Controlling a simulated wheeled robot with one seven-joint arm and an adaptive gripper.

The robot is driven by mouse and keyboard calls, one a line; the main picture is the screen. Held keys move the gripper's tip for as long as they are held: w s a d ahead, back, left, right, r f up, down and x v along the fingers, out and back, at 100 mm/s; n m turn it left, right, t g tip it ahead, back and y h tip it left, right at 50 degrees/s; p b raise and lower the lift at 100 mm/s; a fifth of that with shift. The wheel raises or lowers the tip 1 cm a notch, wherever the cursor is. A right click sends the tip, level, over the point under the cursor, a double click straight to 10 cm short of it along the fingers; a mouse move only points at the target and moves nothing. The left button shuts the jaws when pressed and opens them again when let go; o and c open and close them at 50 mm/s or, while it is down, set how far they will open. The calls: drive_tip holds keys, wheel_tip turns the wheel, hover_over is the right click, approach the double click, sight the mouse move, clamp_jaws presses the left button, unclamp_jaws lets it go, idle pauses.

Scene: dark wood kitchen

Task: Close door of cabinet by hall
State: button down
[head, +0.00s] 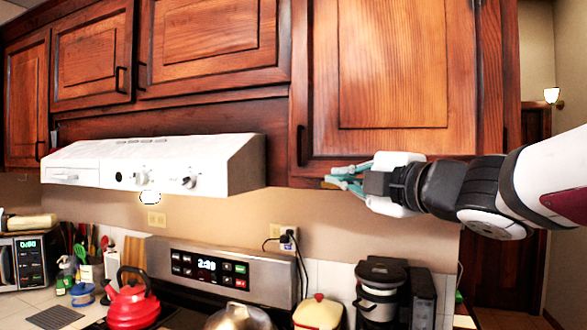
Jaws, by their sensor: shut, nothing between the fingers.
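The cabinet by the hall is the rightmost upper cabinet, in dark reddish wood. Its door (395,62) has a raised panel and a dark vertical handle (301,145) near its lower left corner. The door looks flush or nearly so; I cannot tell if a small gap remains. My gripper (342,178) is at the door's lower edge, to the right of and below the handle, pointing left. Its teal fingers are shut and empty. I cannot tell whether they touch the door.
A white range hood (160,163) sticks out left of the cabinet. The hall with a dark door (500,265) opens at right.

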sight(318, 176)
drive_tip(key=shift+n, duration=0.4)
drive_tip(key=shift+w+d+f+p+x, duration=0.15)
drive_tip(key=shift+w+d+x, duration=0.2)
drive_tip(key=shift+x, duration=1.75)
drive_tip(key=shift+w+d+f+p+x, duration=0.15)
drive_tip(key=shift+d+x, duration=0.3)
drive_tip(key=shift+x, duration=1.7)
drive_tip(key=shift+w+d+f+p+x, duration=0.2)
drive_tip(key=shift+d+x, duration=0.2)
drive_tip(key=shift+x, duration=1.7)
drive_tip(key=shift+m+h, duration=0.5)
drive_tip(key=shift+h, duration=0.2)
drive_tip(key=w+b, duration=0.1)
drive_tip(key=w, duration=0.1)
drive_tip(key=w+d+b, duration=0.1)
drive_tip(key=w, duration=0.1)
drive_tip(key=shift+w+f+b, duration=0.1)
drive_tip(key=shift+f+b, duration=0.05)
drive_tip(key=shift+b, duration=0.25)
drive_tip(key=shift+w+t+h, duration=0.3)
drive_tip(key=shift+w, duration=0.05)
drive_tip(key=shift+d+r+m+b, duration=0.15)
drive_tip(key=shift+r+m+b, duration=0.05)
drive_tip(key=shift+m+b, duration=0.15)
drive_tip(key=shift+d+r, duration=0.1)
drive_tip(key=shift+r, duration=0.05)
